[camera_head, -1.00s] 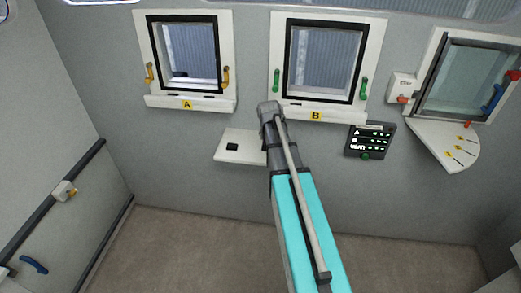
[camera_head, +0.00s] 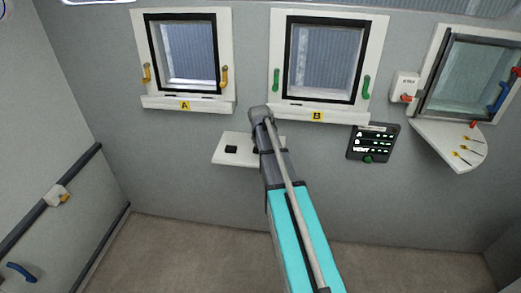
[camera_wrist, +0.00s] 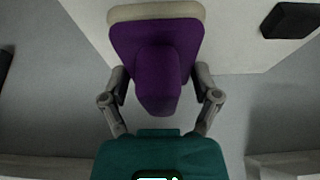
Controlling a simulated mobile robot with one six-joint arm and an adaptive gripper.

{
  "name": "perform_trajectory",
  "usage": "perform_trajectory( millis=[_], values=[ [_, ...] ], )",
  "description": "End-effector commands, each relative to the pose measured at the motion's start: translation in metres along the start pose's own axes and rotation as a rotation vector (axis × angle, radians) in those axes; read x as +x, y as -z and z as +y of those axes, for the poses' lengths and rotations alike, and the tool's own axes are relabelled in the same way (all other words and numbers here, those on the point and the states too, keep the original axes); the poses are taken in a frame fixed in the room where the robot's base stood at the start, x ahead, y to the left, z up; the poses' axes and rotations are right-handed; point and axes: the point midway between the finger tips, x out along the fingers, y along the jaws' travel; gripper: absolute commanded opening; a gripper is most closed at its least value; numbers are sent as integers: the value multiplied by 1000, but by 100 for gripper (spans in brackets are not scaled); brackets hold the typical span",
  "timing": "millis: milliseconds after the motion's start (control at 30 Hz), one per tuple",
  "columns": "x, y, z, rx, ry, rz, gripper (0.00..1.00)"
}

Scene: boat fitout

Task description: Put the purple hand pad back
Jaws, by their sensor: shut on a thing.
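The purple hand pad (camera_wrist: 155,45) is in the upper middle of the wrist view, with a beige layer along its far edge. My gripper (camera_wrist: 160,88) is shut on it, one finger on each side of its narrow grip. A white surface (camera_wrist: 240,45) lies behind the pad; I cannot tell whether the pad touches it. In the head view my arm covers the gripper and the pad, and its end is at the right part of the small white shelf (camera_head: 226,160).
A black block (camera_wrist: 290,20) is on the white surface right of the pad; black pieces show on the shelf in the head view. Windows A (camera_head: 186,55) and B (camera_head: 320,60) are above. A dark panel (camera_head: 373,142) and a corner shelf (camera_head: 450,148) are to the right.

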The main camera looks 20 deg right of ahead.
Motion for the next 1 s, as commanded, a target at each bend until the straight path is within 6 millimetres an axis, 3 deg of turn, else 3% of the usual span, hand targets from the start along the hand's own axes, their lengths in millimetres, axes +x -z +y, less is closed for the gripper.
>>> perform_trajectory(
  millis=[233,700,1000],
  values=[
    [4,0,-2,-1,0,0,41],
    [37,-9,-6,-1,1,0,41],
    [39,-10,-6,-2,1,0,41]
  ],
)
